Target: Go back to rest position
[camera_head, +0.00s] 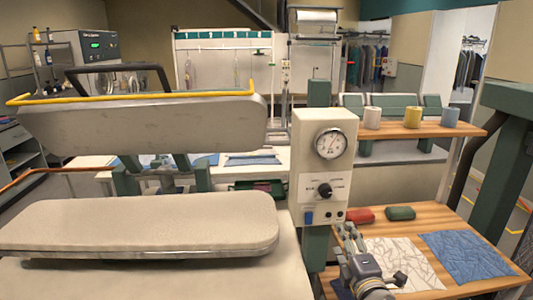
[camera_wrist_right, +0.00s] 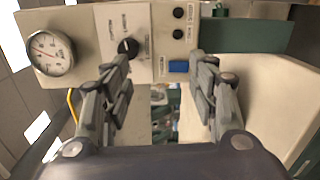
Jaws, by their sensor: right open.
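My right gripper (camera_head: 347,236) is in the lower right of the head view, in front of the small wooden table and just right of the control box. The wrist view shows its two fingers (camera_wrist_right: 162,75) spread apart with nothing between them. The cream control box (camera_head: 324,165) stands beyond the fingers, with a round gauge (camera_head: 331,143), a black knob (camera_head: 324,190) and a blue switch (camera_head: 308,218). In the wrist view the blue switch (camera_wrist_right: 178,66) appears between the fingertips, with the gripper apart from it as far as I can tell. My left gripper is not in view.
A garment press fills the left, its upper platen (camera_head: 150,125) raised above the padded lower board (camera_head: 140,225). A wooden table (camera_head: 450,207) at right holds folded cloths and red and green items. A shelf (camera_head: 440,130) above it carries thread spools. A green post (camera_head: 506,170) stands far right.

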